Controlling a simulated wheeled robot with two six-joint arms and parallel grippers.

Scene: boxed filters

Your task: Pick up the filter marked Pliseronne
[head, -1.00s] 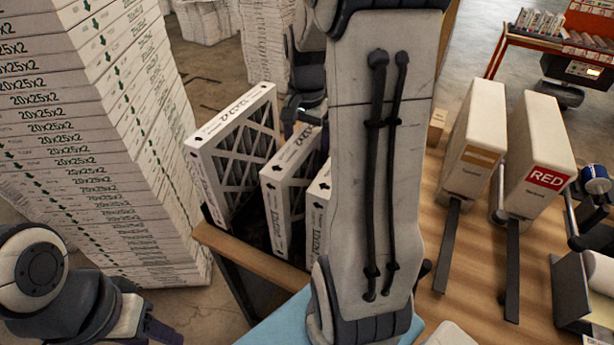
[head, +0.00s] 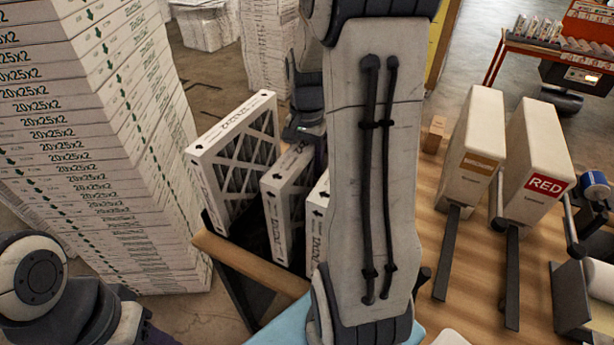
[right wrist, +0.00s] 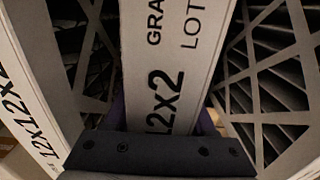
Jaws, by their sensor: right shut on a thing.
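Three white cardboard-framed filters with pleated faces stand on edge in a dark bin: a left one (head: 228,160), a middle one (head: 279,215) and a right one (head: 315,222), partly behind my arm. My right gripper (head: 303,132) is down at the top of the middle filter. In the right wrist view, its purple fingers (right wrist: 160,122) are shut on a filter's white edge (right wrist: 172,60), printed "12x2", "GRA" and "LOT". No maker's name is readable. A dark tip of my left arm (head: 155,336) shows at the bottom left; its jaws cannot be made out.
The bin has a wooden rim (head: 245,262). A tall stack of 20x25x2 boxes (head: 120,150) stands at the left. On the wooden table at right are two white upright units, one with an orange label (head: 470,150) and one marked RED (head: 540,165). Filters flank the held edge closely.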

